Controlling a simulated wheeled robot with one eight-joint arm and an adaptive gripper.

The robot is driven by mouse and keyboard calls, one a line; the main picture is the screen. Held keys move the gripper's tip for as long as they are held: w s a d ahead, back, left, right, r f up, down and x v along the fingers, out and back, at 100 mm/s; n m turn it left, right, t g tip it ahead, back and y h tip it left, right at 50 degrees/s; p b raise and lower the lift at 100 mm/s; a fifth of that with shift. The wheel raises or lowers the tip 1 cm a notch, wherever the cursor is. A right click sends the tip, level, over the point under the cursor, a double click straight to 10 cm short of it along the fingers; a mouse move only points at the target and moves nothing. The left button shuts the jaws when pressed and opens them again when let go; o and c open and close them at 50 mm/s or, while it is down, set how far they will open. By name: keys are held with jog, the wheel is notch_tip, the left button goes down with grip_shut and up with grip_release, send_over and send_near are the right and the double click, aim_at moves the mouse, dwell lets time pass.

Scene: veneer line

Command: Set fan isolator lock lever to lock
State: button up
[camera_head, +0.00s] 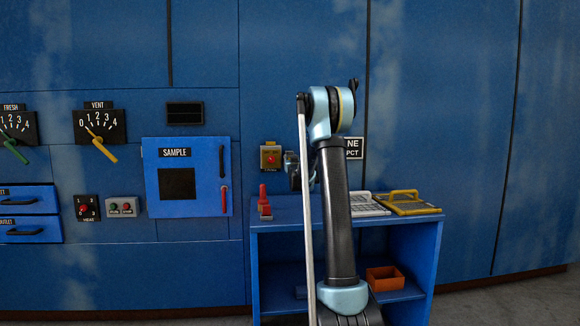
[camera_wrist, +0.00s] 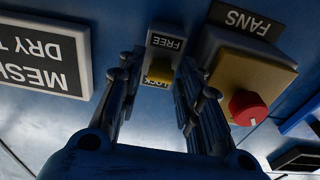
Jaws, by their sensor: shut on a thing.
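The fan isolator lock lever (camera_wrist: 160,72) is a small yellow handle on a grey plate, between a FREE label and a LOCK label, in the wrist view. The view is upside down, so FREE is at the picture's top. My gripper (camera_wrist: 160,66) has a dark finger on each side of the lever and is shut on it. The lever stands nearer the LOCK label, but its exact setting is hard to tell. In the head view my gripper (camera_head: 293,172) is at the wall beside the yellow fans box (camera_head: 270,157); my arm hides the lever there.
A white-framed sign (camera_wrist: 45,55) is at the left. Below my arm, a blue bench (camera_head: 425,232) holds a red item (camera_head: 265,205), a grey tray (camera_head: 367,205) and a yellow-handled tray (camera_head: 408,203).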

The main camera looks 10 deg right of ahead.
jog(key=shift+r+g, duration=0.45)
jog(key=shift+g, duration=0.35)
jog(key=shift+w+r+g, duration=0.1)
jog(key=shift+r+g, duration=0.1)
jog(key=shift+g, duration=0.3)
jog(key=shift+r+g, duration=0.15)
jog(key=shift+g, duration=0.15)
jog(key=shift+w, duration=0.1)
jog(key=o, duration=0.8)
jog(key=shift+c, duration=0.2)
jog(key=s+r, duration=0.2)
jog(key=s, duration=0.9)
jog(key=shift+s, duration=0.35)
